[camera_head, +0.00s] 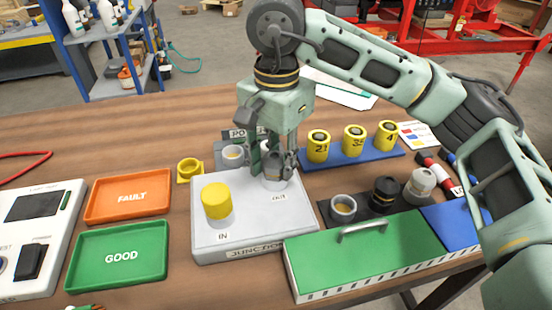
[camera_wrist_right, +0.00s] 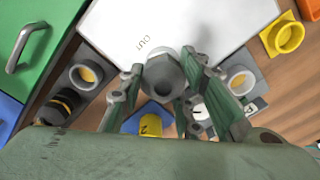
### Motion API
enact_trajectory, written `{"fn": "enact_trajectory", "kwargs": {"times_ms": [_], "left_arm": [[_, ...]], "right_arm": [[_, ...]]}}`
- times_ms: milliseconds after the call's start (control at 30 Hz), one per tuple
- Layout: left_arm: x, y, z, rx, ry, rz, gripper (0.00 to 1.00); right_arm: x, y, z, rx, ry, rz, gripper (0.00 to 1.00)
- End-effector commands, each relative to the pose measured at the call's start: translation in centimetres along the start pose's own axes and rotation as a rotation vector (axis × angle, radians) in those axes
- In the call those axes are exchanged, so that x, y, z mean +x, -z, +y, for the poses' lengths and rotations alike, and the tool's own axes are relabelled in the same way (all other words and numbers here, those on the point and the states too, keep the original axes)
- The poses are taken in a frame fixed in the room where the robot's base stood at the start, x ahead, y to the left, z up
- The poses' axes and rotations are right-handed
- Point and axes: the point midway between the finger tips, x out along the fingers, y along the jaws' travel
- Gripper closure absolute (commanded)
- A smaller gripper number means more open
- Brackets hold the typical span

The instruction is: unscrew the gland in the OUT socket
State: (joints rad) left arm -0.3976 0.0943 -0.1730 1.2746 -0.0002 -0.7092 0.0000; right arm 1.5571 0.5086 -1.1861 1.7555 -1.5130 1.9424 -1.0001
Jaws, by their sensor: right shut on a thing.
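The grey gland (camera_wrist_right: 164,78) stands in the OUT socket of the white junction box (camera_head: 205,243). The OUT label shows beside it in the right wrist view. In the head view the gland (camera_head: 274,184) is partly hidden by my fingers. My right gripper (camera_head: 273,163) comes down from above and is shut on the gland; its fingers (camera_wrist_right: 166,82) lie on either side of it in the right wrist view. A yellow gland (camera_head: 216,201) stands in the IN socket. My left gripper is not in view.
Orange FAULT (camera_head: 128,212) and green GOOD (camera_head: 75,278) trays lie left of the box. Yellow numbered cups stand on a blue rack (camera_head: 362,154) behind it. A green case with a handle (camera_head: 385,254), loose glands and a grey ring (camera_head: 342,208) lie to the right.

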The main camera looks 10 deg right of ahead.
Motion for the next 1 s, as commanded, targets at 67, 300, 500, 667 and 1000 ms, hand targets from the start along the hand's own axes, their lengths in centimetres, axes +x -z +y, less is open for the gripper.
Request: {"fn": "enact_trajectory", "kwargs": {"times_ms": [67,300,500,667,1000], "left_arm": [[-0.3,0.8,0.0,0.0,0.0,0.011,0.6],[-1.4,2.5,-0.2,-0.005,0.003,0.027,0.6],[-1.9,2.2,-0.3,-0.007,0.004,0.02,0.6],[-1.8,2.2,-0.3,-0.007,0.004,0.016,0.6],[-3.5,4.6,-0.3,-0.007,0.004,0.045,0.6]], "right_arm": [[0.3,-0.1,0.2,-0.063,-0.008,-0.002,0.94],[0.3,-0.1,0.2,-0.248,-0.01,-0.003,0.94],[0.3,-0.1,0.2,-0.314,-0.011,-0.004,0.94],[0.3,-0.1,0.2,-0.418,-0.011,-0.005,0.94],[0.3,-0.2,0.3,-0.698,-0.012,-0.008,0.94]]}}
